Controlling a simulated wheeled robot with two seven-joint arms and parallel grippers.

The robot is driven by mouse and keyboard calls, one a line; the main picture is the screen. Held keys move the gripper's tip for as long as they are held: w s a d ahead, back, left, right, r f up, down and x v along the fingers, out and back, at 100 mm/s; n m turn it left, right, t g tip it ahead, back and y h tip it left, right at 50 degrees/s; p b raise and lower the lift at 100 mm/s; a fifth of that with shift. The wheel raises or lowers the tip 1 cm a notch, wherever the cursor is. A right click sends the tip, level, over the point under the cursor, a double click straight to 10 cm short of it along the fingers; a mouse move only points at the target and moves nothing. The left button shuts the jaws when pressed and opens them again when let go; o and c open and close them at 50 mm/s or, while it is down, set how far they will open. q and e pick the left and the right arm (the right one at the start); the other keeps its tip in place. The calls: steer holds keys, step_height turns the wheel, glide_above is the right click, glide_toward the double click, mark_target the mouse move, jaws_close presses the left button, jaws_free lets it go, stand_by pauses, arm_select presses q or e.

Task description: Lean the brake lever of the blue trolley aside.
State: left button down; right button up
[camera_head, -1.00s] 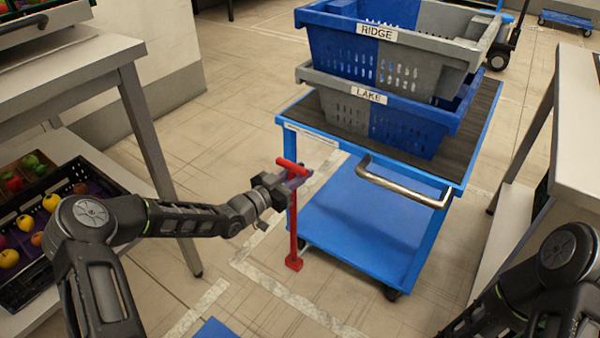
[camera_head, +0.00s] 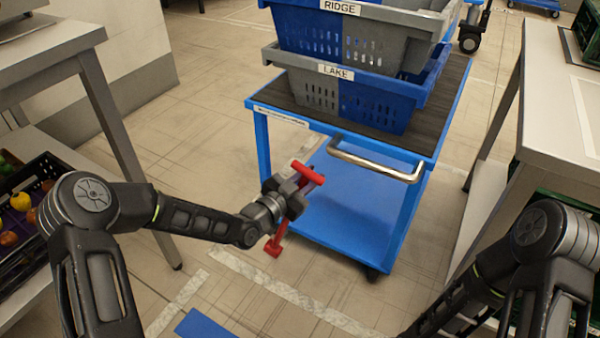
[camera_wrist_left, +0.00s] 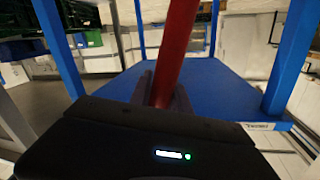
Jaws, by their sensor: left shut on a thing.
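The blue trolley (camera_head: 258,150) stands ahead of me, with a dark top and a metal handle (camera_head: 375,160) on its near side. Its red brake lever (camera_head: 308,172) has a crossbar at the top and now tilts, its foot (camera_head: 273,248) lying left of its top. My left gripper (camera_head: 296,188) is shut on the lever just below the crossbar. In the left wrist view the red shaft (camera_wrist_left: 178,50) runs between the two fingers (camera_wrist_left: 162,90), with the trolley's blue lower deck (camera_wrist_left: 215,88) behind. My right arm shows at the lower right; its gripper is out of view.
Two stacked blue and grey crates, RIDGE (camera_head: 300,30) above LAKE (camera_head: 300,80), stand on the trolley. A table (camera_head: 60,45) with a fruit crate (camera_head: 30,240) below is on the left. Another table (camera_head: 560,100) is on the right. Tiled floor lies open left of the trolley.

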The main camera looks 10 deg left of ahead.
arm_select(q)
steer(key=shift+s+d+f, duration=0.1)
steer(key=shift+s+d, duration=0.15)
steer(key=shift+d, duration=0.1)
steer(key=c, duration=1.2)
jaws_free()
steer(key=shift+d, duration=0.1)
steer(key=shift+c, duration=0.2)
steer(key=shift+s+a, duration=0.35)
steer(key=shift+a, duration=0.1)
steer(key=p+v, duration=0.2)
steer(key=v, duration=0.4)
steer(key=shift+s, duration=0.35)
steer(key=shift+a, duration=0.1)
